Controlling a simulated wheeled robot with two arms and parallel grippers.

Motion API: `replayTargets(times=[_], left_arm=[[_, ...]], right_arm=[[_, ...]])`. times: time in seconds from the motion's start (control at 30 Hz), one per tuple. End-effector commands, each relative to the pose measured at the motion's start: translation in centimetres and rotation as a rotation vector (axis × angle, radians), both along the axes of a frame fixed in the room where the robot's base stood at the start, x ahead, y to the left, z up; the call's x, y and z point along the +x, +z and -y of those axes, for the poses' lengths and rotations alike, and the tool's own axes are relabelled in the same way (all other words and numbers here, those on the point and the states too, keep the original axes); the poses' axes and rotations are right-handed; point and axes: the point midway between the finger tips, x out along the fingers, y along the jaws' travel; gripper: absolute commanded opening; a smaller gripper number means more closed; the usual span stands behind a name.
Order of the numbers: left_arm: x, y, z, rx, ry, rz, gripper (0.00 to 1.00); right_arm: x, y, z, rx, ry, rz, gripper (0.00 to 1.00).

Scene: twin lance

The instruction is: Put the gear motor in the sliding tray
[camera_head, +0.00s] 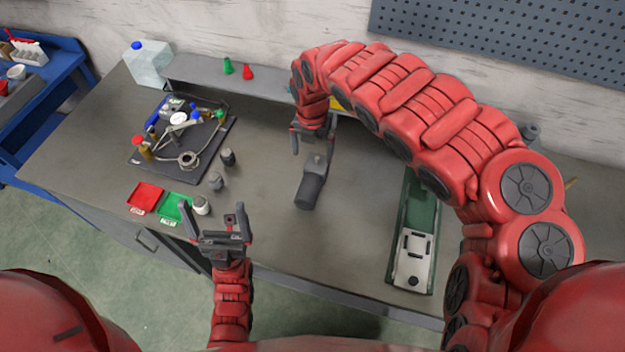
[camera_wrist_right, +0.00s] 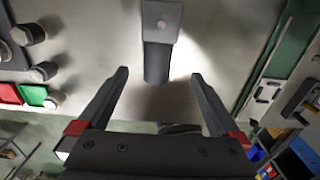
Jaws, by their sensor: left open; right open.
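The gear motor (camera_head: 310,188), a dark grey cylinder with a lighter gearbox block, lies on the middle of the bench. My right gripper (camera_head: 313,145) is open and empty, pointing down near the gearbox end. In the right wrist view the gear motor (camera_wrist_right: 158,60) lies ahead, in line with the gap between the open fingers (camera_wrist_right: 160,76), with no visible contact. The sliding tray (camera_head: 411,262) is pale, in a green rail at the right; my right arm hides part of the rail. It also shows in the right wrist view (camera_wrist_right: 262,98). My left gripper (camera_head: 213,210) is open and empty near the front edge.
A dark board (camera_head: 205,160) with a cable fixture and small parts lies at the left. Red (camera_head: 146,197) and green (camera_head: 173,207) trays and several small cylinders are near my left gripper. A raised shelf (camera_head: 205,73) runs along the back. Bench between motor and rail is clear.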

Motion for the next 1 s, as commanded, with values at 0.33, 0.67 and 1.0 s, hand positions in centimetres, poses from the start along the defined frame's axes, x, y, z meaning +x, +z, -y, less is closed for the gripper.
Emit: replayTargets(times=[0.33,0.67,1.0], left_arm=[[0.0,-4.5,0.0,0.000,0.000,0.000,1.00],[0.0,-3.6,0.0,0.000,0.000,0.000,1.00],[0.0,-2.0,0.0,0.000,0.000,0.000,1.00]], right_arm=[[0.0,-7.2,-0.3,0.003,0.000,-0.001,1.00],[0.1,-9.7,-0.1,0.004,-0.002,0.000,1.00],[0.5,-12.0,-0.2,0.007,-0.001,-0.002,1.00]])
